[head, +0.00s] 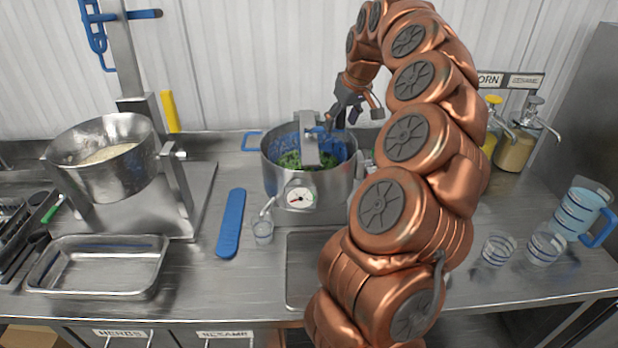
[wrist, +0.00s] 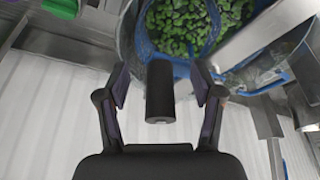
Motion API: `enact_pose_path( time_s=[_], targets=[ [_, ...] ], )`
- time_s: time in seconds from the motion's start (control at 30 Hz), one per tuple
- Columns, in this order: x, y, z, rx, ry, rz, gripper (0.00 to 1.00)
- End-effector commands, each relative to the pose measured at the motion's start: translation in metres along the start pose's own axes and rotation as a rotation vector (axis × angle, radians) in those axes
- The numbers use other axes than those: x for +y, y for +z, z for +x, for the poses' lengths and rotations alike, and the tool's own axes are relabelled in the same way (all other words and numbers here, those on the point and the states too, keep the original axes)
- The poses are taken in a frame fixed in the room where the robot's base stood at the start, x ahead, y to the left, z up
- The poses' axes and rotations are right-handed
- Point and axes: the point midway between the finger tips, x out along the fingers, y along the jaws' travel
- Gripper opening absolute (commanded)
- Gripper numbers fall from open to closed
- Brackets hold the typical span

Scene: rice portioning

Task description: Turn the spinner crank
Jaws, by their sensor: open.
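The spinner (head: 330,185) is a steel pot with a blue basket, a metal bar (head: 309,150) across its top and a round dial on its front. Green leaves (wrist: 195,25) lie inside it. My gripper (head: 352,112) is at the back right of the spinner's rim. In the wrist view my gripper (wrist: 160,78) is open, with a finger on each side of a black upright knob (wrist: 160,98), which looks like the crank handle. Gaps show between the knob and both fingers. The crank's arm is mostly hidden in the head view.
A steel bowl (head: 105,175) on a stand is at the left, above an empty steel tray (head: 98,278). Pump bottles (head: 516,148), glasses (head: 497,250) and a blue-striped pitcher (head: 578,212) stand at the right.

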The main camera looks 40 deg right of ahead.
Motion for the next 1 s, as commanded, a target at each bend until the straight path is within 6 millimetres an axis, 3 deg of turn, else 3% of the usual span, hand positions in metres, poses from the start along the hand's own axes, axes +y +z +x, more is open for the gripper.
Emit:
enact_pose_path(
  time_s=[0.77, 1.0],
  targets=[
    [0.0, -0.0035, -0.0088, 0.001, 0.0, 0.0, 0.67],
    [0.0, -0.0034, -0.0088, 0.001, 0.0, 0.0, 0.45]
  ],
)
